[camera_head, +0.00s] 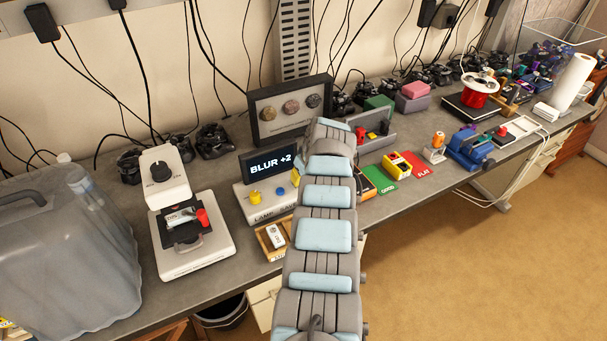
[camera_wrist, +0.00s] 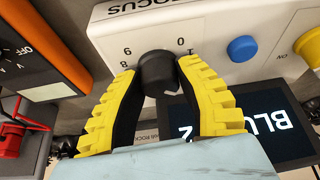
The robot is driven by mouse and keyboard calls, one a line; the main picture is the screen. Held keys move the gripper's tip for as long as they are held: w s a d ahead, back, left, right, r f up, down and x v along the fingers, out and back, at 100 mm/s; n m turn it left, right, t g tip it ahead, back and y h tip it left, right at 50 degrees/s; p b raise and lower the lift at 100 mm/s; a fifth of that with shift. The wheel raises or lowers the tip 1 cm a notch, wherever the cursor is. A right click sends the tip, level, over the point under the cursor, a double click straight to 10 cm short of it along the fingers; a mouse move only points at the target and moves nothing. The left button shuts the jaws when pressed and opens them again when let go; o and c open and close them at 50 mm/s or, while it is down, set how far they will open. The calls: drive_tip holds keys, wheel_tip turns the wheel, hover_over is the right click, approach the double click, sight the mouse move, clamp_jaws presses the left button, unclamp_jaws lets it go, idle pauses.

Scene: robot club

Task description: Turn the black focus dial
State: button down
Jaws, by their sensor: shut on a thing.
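The black focus dial (camera_wrist: 157,70) sits on a white panel (camera_wrist: 215,40) marked FOCUS, with digits 8, 9, 0 and 1 visible around it. My gripper (camera_wrist: 157,76) has its yellow-and-black fingers on both sides of the dial, shut on it. A small light patch shows at the dial's lower edge; I cannot tell whether it is the pointer. In the head view the same white panel (camera_head: 240,208) shows, but my arm hides the dial and fingers. The display (camera_head: 270,162) behind it reads BLUR +2.
A blue button (camera_wrist: 242,48) and a yellow knob (camera_head: 255,196) are on the same panel. An orange-and-black meter (camera_wrist: 38,50) stands close beside my gripper. A white viewer (camera_head: 190,249) with a slide stands to the panel's left. A wooden tray (camera_head: 263,246) sits in front.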

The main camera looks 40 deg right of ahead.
drive_tip(key=m+h+p, duration=0.1)
drive_tip(key=m, duration=0.1)
drive_tip(key=shift+a+m+p, duration=0.15)
drive_tip(key=shift+m+p, duration=0.15)
drive_tip(key=m, duration=0.1)
drive_tip(key=m+g+h+b, duration=0.1)
drive_tip(key=m, duration=0.1)
drive_tip(key=shift+f, duration=0.25)
drive_tip(key=m+b, duration=0.2)
drive_tip(key=m+g+h+b, duration=0.1)
drive_tip(key=m+b, duration=0.1)
drive_tip(key=shift+f+m+b, duration=0.2)
drive_tip(key=shift+m+b, duration=0.15)
drive_tip(key=shift+m, duration=0.05)
drive_tip(key=shift+r+m+g+b, duration=0.1)
drive_tip(key=shift+m+g+b, duration=0.4)
drive_tip(key=shift+m+b, duration=0.45)
drive_tip(key=shift+r+h+b, duration=0.1)
drive_tip(key=shift+h+b, duration=0.2)
drive_tip(key=shift+b, duration=0.2)
drive_tip(key=shift+r+m, duration=0.1)
drive_tip(key=shift+m, duration=0.25)
drive_tip(key=c, duration=0.6)
unclamp_jaws()
drive_tip(key=shift+c, duration=0.2)
drive_tip(key=shift+r, duration=0.1)
